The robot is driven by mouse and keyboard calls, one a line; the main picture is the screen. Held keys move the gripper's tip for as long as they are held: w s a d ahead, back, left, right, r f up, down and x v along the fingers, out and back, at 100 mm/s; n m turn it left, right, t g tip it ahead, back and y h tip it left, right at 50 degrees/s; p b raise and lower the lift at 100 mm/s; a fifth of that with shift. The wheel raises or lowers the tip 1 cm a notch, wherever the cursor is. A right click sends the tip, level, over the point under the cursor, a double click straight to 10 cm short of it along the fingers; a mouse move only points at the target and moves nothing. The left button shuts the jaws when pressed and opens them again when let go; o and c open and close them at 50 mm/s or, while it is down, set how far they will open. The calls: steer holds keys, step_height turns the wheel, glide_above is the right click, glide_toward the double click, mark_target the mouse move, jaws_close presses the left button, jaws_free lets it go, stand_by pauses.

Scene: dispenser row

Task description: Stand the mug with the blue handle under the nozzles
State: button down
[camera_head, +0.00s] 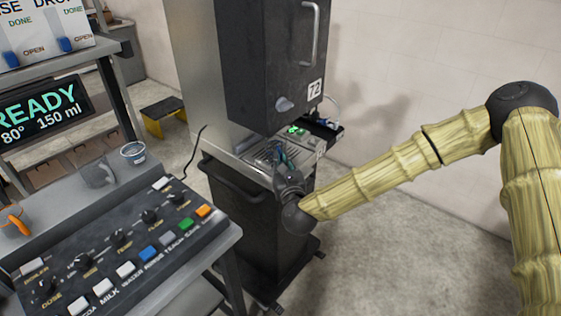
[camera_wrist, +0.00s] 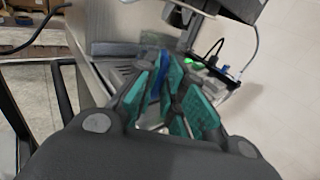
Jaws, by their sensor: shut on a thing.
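My gripper (camera_head: 282,154) reaches in from the right, low over the drip tray (camera_head: 250,158) of the dark dispenser (camera_head: 272,60). In the wrist view, my gripper (camera_wrist: 163,80) has its green-padded fingers closed around a blue piece (camera_wrist: 154,84), which looks like the mug's blue handle. The mug's body is not clearly visible; my fingers hide most of that spot. I cannot tell whether the mug touches the tray. The grey tray grille (camera_wrist: 124,74) shows left of the fingers. The nozzles cannot be made out clearly.
On the left counter stand a grey mug (camera_head: 98,173), a mug with an orange handle (camera_head: 14,223) and a cup with a blue rim (camera_head: 133,153). A button panel (camera_head: 125,250) lies in front. A small device with a green light (camera_head: 295,130) sits beside the tray.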

steer(key=shift+f+b, duration=0.45)
steer(key=c, duration=1.4)
jaws_free()
steer(key=shift+c, duration=0.2)
steer(key=shift+s, duration=0.1)
steer(key=f+v, duration=0.1)
steer(key=v, duration=1.1)
steer(key=s+d+f+n+g, duration=0.2)
steer(key=s+f+n+g, duration=0.3)
steer(key=s+f+n, duration=0.65)
steer(key=s+d+f+n+g, duration=0.1)
steer(key=s+f+n+g, duration=0.55)
steer(key=f, duration=0.75)
steer(key=s+d+f+n+g+h, duration=0.2)
steer(key=s+d+f+n, duration=0.2)
steer(key=s+d+n, duration=0.3)
steer(key=s+d+f+n+g+h, duration=0.2)
steer(key=s+d+f+n+g, duration=0.1)
steer(key=s+d+n, duration=0.4)
steer(key=s+d+f, duration=0.1)
steer(key=s+d, duration=0.2)
steer(key=d, duration=0.3)
steer(key=shift+s+f+n, duration=0.2)
steer(key=shift+f+n, duration=0.15)
steer(key=shift+n, duration=0.05)
